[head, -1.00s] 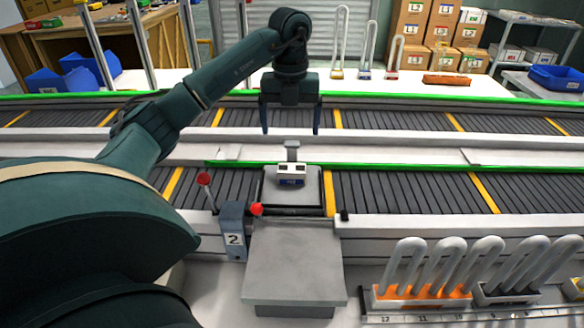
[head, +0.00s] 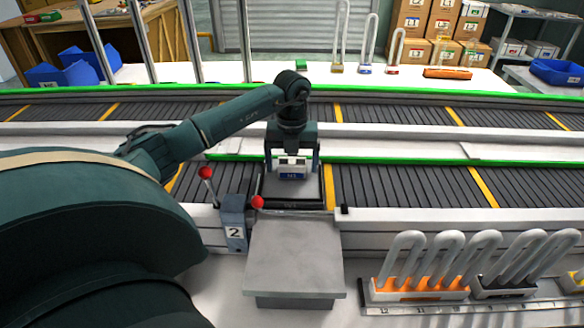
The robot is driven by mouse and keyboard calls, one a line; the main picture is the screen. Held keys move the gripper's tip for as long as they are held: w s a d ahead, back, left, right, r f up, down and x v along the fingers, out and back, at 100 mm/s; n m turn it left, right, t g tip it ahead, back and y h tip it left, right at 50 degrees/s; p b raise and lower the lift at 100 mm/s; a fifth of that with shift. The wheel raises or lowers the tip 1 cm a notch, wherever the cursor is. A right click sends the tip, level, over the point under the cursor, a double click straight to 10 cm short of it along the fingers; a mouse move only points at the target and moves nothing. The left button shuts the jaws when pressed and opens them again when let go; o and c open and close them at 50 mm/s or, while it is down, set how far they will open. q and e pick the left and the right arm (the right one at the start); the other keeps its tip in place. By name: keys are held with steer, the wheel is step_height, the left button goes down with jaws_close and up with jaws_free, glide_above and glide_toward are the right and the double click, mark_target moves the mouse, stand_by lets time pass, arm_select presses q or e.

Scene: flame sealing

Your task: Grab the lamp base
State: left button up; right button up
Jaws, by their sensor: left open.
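The lamp base (head: 292,168) is a small white block with a blue label. It sits on a grey square plate (head: 308,191) on the near conveyor. My left gripper (head: 292,172) is directly over it, pointing down. Its two dark fingers are open, one on each side of the base, with a gap visible between fingers and block. The upper part of the base is hidden behind the gripper body. My right gripper is not in view.
A control box (head: 234,225) marked 2 with red-knobbed levers stands left of a grey pedestal (head: 294,258). An orange rack (head: 420,288) of bent glass tubes is at the lower right. More tube lamps (head: 367,45) stand on the white table behind the conveyors.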

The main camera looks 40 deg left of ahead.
arm_select(q)
steer(key=shift+c, duration=0.6)
steer(key=c, duration=0.9)
steer(key=shift+c, duration=0.3)
